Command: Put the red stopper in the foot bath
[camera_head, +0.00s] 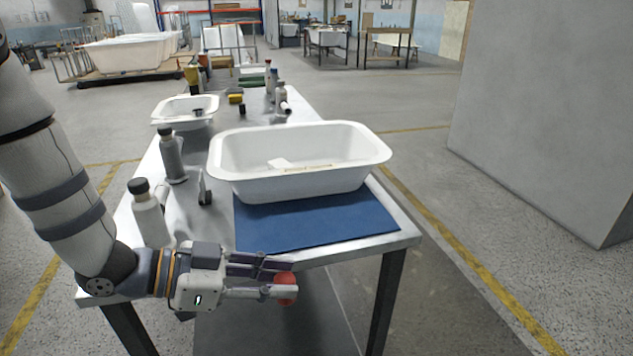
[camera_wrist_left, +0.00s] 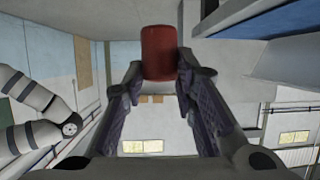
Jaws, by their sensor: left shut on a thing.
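My left gripper (camera_head: 284,277) is shut on the red stopper (camera_head: 286,291), which sits between its fingertips. The gripper is in front of the table's near edge, lower than the tabletop in the picture. The stopper also shows in the left wrist view (camera_wrist_left: 159,52), at the end of the two fingers. The large white basin (camera_head: 228,161), which looks like the foot bath, stands on a blue mat on the table. A small pale piece and a tan strip lie in it. A smaller white basin (camera_head: 163,111) stands farther back. My right gripper is not in view.
The blue mat (camera_head: 315,226) lies at the table's near right. A white bottle (camera_head: 149,216), a grey bottle (camera_head: 172,158) and a small dark upright item (camera_head: 205,190) stand on the left side. Several small items stand at the far end. A grey block (camera_head: 555,110) is at right.

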